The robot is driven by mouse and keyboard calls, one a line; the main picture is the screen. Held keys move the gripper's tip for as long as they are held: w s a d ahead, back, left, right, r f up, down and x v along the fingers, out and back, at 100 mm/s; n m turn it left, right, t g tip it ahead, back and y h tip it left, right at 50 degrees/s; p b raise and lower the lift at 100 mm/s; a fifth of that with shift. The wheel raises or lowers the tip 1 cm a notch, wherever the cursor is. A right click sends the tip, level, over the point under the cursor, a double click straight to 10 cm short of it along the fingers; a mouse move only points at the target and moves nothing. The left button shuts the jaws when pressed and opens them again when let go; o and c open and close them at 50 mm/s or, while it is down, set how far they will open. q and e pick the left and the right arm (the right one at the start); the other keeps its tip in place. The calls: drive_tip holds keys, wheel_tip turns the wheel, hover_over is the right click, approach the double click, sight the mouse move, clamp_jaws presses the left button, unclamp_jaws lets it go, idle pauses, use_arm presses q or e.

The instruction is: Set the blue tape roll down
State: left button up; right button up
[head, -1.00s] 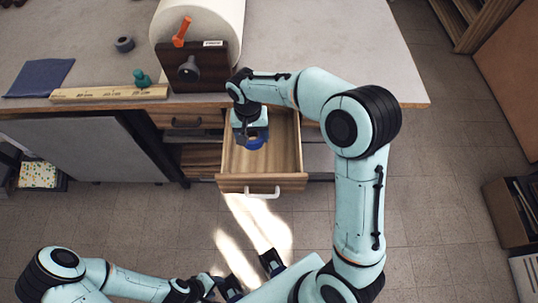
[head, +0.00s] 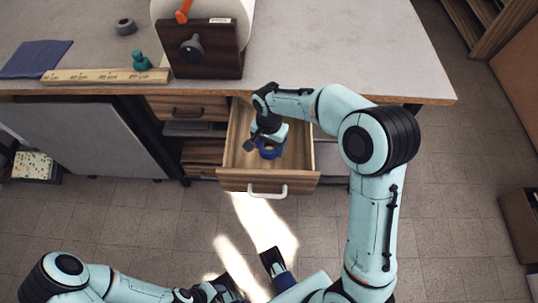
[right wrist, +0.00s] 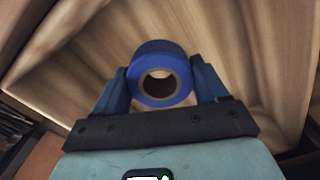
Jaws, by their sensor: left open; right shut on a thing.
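The blue tape roll (right wrist: 162,62) is between the two fingers of my right gripper (right wrist: 161,88) in the right wrist view, which is shut on it. In the head view, the roll (head: 270,152) shows just below my right gripper (head: 265,146), inside the open wooden drawer (head: 268,181). Wooden drawer surfaces surround the roll in the wrist view; I cannot tell whether it touches the drawer floor.
The table (head: 340,50) above the drawer holds a large paper roll on a dark stand (head: 207,50), a wooden ruler (head: 105,76), a teal knob-like piece (head: 141,62), a grey ring (head: 126,27) and a dark blue cloth (head: 37,58). The tabletop's right part is clear.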

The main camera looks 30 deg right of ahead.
sight(269, 145)
drive_tip(key=shift+f+b, duration=0.4)
drive_tip(key=shift+f, duration=2.55)
drive_tip(key=shift+f, duration=0.2)
drive_tip(key=o, duration=1.1)
drive_tip(key=shift+c, duration=0.2)
drive_tip(key=shift+r, duration=0.55)
wheel_tip(269, 145, up, 11)
drive_tip(key=shift+r+p, duration=0.2)
drive_tip(key=shift+p, duration=0.85)
